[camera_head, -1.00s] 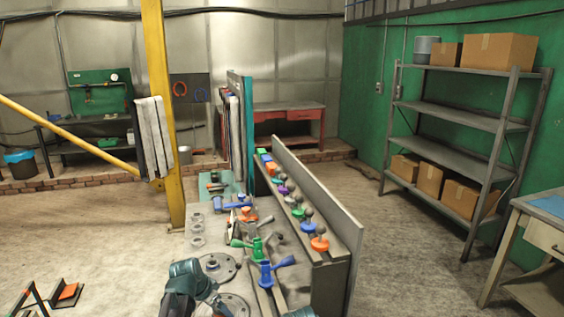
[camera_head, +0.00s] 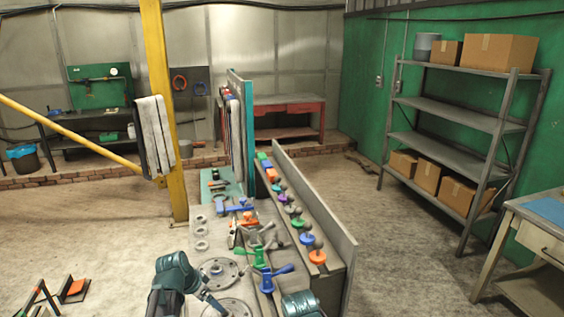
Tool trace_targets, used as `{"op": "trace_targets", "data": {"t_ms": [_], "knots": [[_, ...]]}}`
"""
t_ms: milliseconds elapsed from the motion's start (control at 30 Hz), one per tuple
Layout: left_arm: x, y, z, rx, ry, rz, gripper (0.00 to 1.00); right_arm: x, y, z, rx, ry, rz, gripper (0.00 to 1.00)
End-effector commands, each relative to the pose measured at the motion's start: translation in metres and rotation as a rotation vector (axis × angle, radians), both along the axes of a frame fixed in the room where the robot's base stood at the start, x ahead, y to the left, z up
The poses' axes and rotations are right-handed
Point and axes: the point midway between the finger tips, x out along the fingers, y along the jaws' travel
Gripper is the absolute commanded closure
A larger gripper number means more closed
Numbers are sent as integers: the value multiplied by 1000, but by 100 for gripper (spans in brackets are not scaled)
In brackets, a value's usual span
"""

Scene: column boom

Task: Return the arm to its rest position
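A teal joint of my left arm (camera_head: 174,272) shows at the bottom, left of the workbench's middle. A slim grey part runs from it down to the right, over the round flanges. A teal top of my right arm (camera_head: 301,303) shows at the bottom edge, right of the blue lever. The rest of both arms is cut off by the picture's lower edge. Neither gripper's fingers can be made out.
Coloured levers (camera_head: 262,276) and a row of coloured knobs (camera_head: 305,238) stand close by on the bench. A grey panel (camera_head: 325,220) borders them. A yellow post (camera_head: 160,110) stands left. Shelves (camera_head: 456,112) and a table (camera_head: 526,215) stand right.

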Motion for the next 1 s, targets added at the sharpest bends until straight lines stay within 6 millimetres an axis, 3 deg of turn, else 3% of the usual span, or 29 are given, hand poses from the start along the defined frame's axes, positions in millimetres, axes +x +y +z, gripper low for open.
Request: {"op": "trace_targets", "data": {"t_ms": [67, 1000], "knots": [[-3, 2, 12, 0, 0, 1, 10, 0, 0, 12, 0, 0, 0, 15], [33, -23, -100, 0, 0, -1, 10, 0, 0, -99, 0, 0, 0, 15]]}}
